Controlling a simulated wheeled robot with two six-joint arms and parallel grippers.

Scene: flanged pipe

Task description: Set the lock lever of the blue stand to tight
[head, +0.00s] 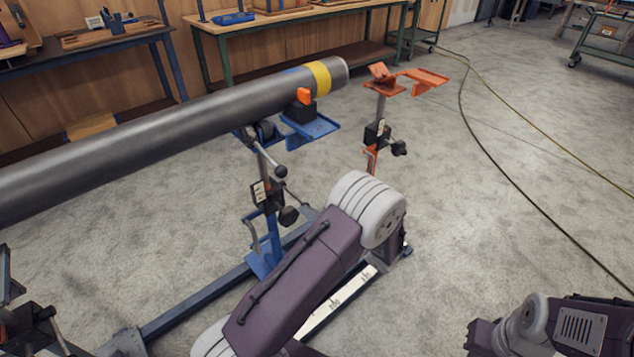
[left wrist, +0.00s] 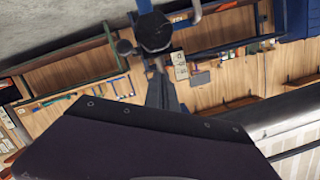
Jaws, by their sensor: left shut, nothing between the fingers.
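The blue stand (head: 272,235) stands under the front end of a grey pipe (head: 150,140) with a yellow band. A black clamp with a white label (head: 260,192) sits on its post, with a black knob (head: 289,215) on the right. My arm largely hides this gripper in the head view. My right gripper is out of view.
An orange stand (head: 380,110) stands behind and right of the blue one, clear of the pipe. A blue floor rail (head: 200,300) runs to the lower left. Workbenches (head: 290,22) line the back wall. Cables (head: 500,165) cross the open floor at right.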

